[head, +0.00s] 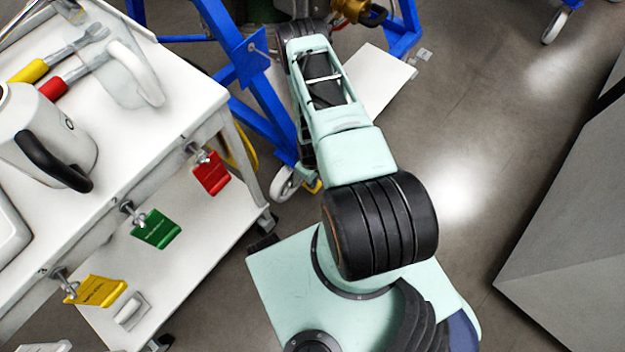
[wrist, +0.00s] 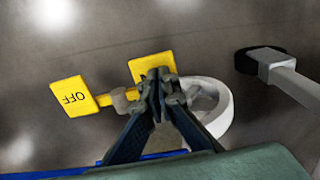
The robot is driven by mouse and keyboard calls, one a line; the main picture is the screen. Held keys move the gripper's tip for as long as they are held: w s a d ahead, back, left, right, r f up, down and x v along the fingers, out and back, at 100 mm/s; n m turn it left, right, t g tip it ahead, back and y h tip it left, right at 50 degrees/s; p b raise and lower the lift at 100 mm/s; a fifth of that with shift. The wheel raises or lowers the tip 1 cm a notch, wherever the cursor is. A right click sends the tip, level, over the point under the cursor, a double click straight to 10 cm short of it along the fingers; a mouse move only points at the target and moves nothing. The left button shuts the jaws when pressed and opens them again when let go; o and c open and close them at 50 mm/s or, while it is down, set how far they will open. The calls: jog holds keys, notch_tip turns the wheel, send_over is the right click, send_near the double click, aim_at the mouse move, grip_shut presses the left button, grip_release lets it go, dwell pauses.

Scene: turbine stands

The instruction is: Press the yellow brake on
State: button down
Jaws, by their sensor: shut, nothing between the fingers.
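The yellow brake shows in the wrist view as two yellow pads on a short bar beside a white caster wheel. The left pad (wrist: 74,98) reads OFF, upside down. The other pad (wrist: 152,66) is partly hidden behind my fingertips, and no word on it can be read. My gripper (wrist: 158,88) is shut and empty, its tips overlapping the lower part of this second pad; I cannot tell whether they touch it. In the head view a bit of yellow (head: 313,186) shows by the caster wheel (head: 285,184) of the blue stand, and my gripper is hidden by my arm.
The blue stand (head: 262,105) is behind my arm. A white cart (head: 185,85) at left carries a mug (head: 45,135), tools, and red, green and yellow tags. A grey block (head: 575,220) is at right. Open floor (head: 490,130) lies between. Another caster (wrist: 275,65) shows in the wrist view.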

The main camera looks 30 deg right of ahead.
jog(key=shift+a+f+t+h+b, duration=0.15)
jog(key=shift+f+t+h+b, duration=0.15)
jog(key=shift+f+h, duration=0.1)
jog(key=shift+a+f+b, duration=0.1)
jog(key=shift+f+b, duration=0.25)
jog(key=shift+b, duration=0.15)
jog(key=shift+r, duration=0.15)
